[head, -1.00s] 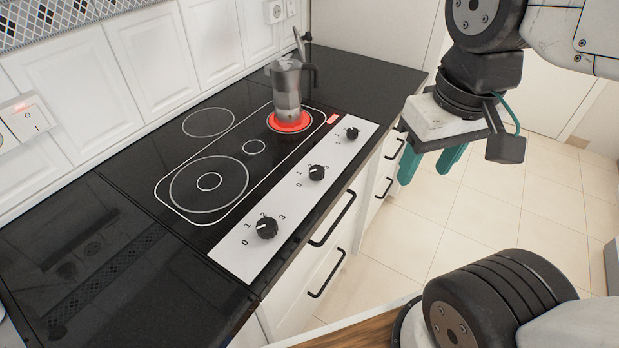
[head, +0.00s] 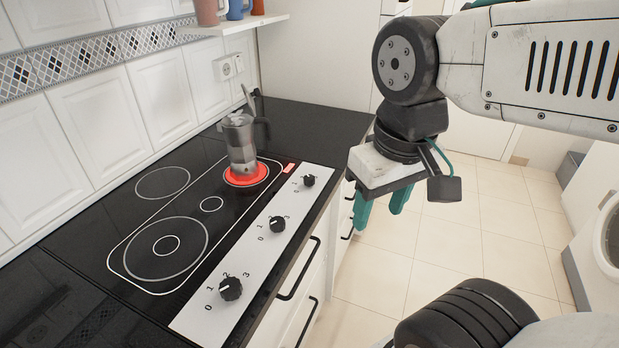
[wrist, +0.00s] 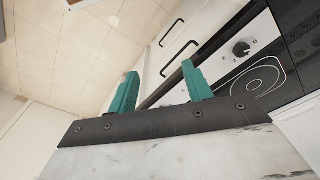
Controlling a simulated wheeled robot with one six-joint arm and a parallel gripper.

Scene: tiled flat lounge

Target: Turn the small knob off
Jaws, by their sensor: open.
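The small knob (head: 309,180) is black and round, the farthest of three on the white control strip (head: 255,251). Two larger knobs, the middle one (head: 277,224) and the near one (head: 231,288), sit on the same strip. The burner beside the small knob glows red (head: 246,180) under a grey moka pot (head: 240,146) with its lid up. My gripper (head: 382,212) is open and empty, right of the small knob, apart from it. In the wrist view, its teal fingers (wrist: 160,72) are spread; one knob (wrist: 240,49) shows beyond them, which one I cannot tell.
The black worktop (head: 318,122) is clear beyond the pot. Drawer handles (head: 300,270) stick out from the white cabinet front. A shelf (head: 234,24) with mugs hangs on the wall above. The tiled floor (head: 480,235) to the right is open.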

